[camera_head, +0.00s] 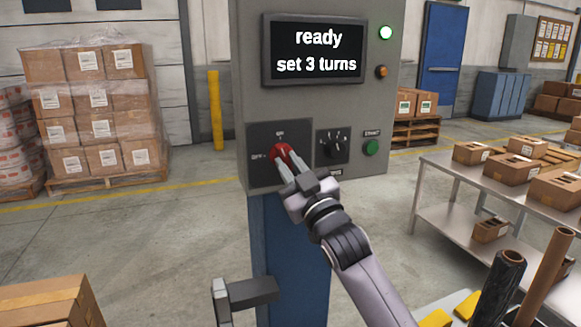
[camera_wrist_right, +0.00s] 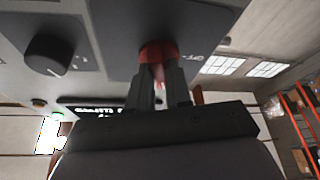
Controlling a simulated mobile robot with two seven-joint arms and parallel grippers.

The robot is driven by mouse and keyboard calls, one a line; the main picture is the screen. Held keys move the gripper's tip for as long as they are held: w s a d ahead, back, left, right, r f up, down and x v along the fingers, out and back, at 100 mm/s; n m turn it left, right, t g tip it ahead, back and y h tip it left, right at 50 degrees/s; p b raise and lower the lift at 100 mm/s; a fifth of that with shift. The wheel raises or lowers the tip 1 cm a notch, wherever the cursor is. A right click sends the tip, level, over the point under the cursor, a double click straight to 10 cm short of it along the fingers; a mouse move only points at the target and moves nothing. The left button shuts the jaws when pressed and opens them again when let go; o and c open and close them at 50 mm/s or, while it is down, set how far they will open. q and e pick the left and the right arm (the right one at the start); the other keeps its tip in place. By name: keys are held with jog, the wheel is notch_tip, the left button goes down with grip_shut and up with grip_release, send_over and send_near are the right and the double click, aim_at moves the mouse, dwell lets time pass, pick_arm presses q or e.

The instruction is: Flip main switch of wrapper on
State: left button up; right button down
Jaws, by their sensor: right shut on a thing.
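The wrapper's grey control box (camera_head: 318,100) stands in the middle of the head view. Its red main switch (camera_head: 279,150) sits on a dark plate marked ON at the top and OFF at the left. My right gripper (camera_head: 284,162) is shut on the red switch, which also shows between the fingers in the wrist view (camera_wrist_right: 157,52). The fingers partly hide the switch, so I cannot tell its exact direction. My left gripper is not in view.
A black dial (camera_head: 331,146) and a green button (camera_head: 371,148) lie right of the switch. A metal table (camera_head: 447,162) with boxes stands at the right. Stacked cartons (camera_head: 107,122) stand at the back left. The floor on the left is largely clear.

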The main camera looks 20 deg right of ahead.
jog(key=m+h, duration=0.1)
jog(key=m, duration=0.2)
jog(key=shift+a, duration=0.15)
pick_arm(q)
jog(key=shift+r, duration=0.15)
pick_arm(e)
jog(key=shift+f+m+t+h, duration=0.1)
jog(key=shift+m+t+h, duration=0.2)
jog(key=shift+m+h, duration=1.05)
jog(key=shift+m+y, duration=0.35)
jog(key=c, duration=1)
grip_release()
jog(key=shift+c, duration=0.2)
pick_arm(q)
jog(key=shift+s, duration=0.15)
pick_arm(e)
jog(key=shift+s+f, duration=0.1)
jog(key=shift+s, duration=0.05)
